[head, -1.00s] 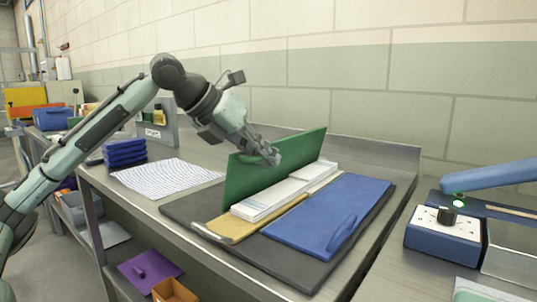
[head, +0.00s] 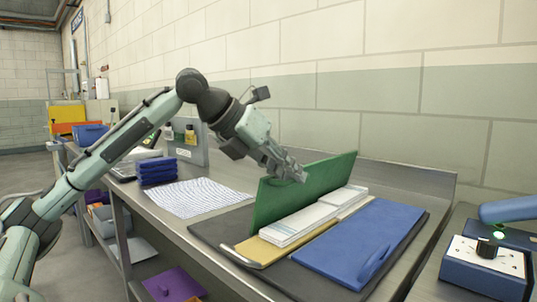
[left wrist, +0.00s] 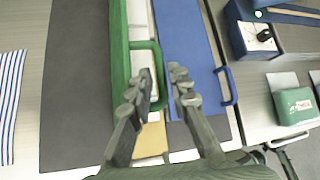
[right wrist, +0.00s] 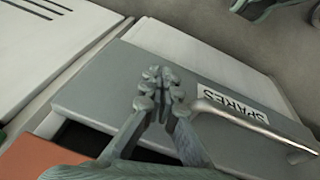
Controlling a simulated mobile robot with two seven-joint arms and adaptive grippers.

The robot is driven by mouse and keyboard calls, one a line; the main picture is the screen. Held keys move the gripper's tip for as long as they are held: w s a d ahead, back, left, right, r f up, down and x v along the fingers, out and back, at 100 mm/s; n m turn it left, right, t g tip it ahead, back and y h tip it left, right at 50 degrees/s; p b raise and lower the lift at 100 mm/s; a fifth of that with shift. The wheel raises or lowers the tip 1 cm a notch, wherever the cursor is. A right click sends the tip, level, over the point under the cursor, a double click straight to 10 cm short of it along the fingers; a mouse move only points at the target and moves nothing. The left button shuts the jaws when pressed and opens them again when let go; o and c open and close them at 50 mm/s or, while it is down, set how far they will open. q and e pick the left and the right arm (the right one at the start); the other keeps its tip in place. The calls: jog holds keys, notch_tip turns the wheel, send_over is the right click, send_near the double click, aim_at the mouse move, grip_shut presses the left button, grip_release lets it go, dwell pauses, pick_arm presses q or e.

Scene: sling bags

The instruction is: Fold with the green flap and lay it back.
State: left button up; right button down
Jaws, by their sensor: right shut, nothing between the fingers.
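The green flap (head: 310,188) stands upright along its hinge, left of a white padded strip (head: 300,221). A blue flap (head: 362,240) lies flat on the right, with a blue loop handle (head: 373,266). A tan panel (head: 270,249) shows at the near end. My left gripper (head: 298,175) is at the green flap's upper edge. In the left wrist view, my left gripper (left wrist: 161,74) is open, with the green loop handle (left wrist: 157,48) partly between its fingers. My right gripper (right wrist: 160,75) is shut and empty, above a grey panel labelled SPARES (right wrist: 220,85).
The dark mat (head: 218,235) lies under the flaps. A striped cloth (head: 205,197) and a blue folded stack (head: 158,171) lie to the left. A blue box with a knob (head: 487,265) stands at the right. The wall (head: 400,100) rises behind the bench.

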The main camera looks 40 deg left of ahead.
pick_arm(q)
jog(key=v, duration=0.9)
jog(key=shift+s+r, duration=0.25)
dwell(0.6)
